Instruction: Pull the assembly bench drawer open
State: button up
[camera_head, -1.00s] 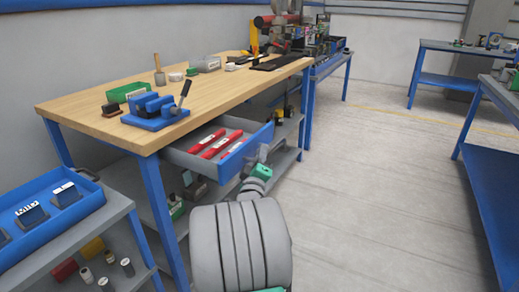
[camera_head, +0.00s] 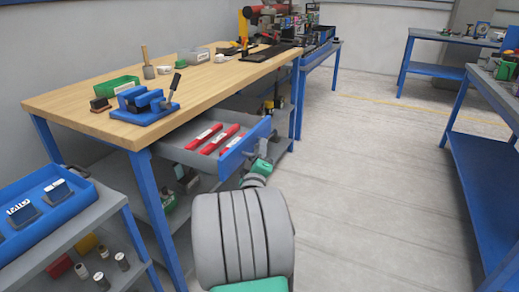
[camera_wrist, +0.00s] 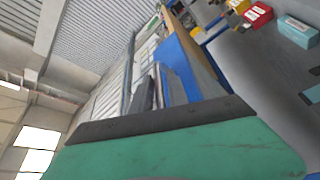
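The assembly bench (camera_head: 215,84) has a wooden top and blue legs. Its drawer (camera_head: 180,151), grey inside with a blue front (camera_head: 236,153), stands pulled out under the top. Several red-handled items (camera_head: 215,140) lie in it. My gripper (camera_head: 257,152) is at the outer face of the drawer front, near its middle. The handle and my fingertips are too small and covered to make out there. In the wrist view a blue panel (camera_wrist: 178,62), apparently the drawer front, shows beside grey finger-like parts.
On the bench top are a blue vise (camera_head: 145,104), a green bin (camera_head: 118,87) and a mallet (camera_head: 148,62). A side table with a blue tray (camera_head: 45,212) stands at the lower left. Another blue-legged table (camera_head: 480,165) is at the right. The floor between is clear.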

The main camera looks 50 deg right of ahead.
jog(key=b+v, duration=0.1)
jog(key=v, duration=0.7)
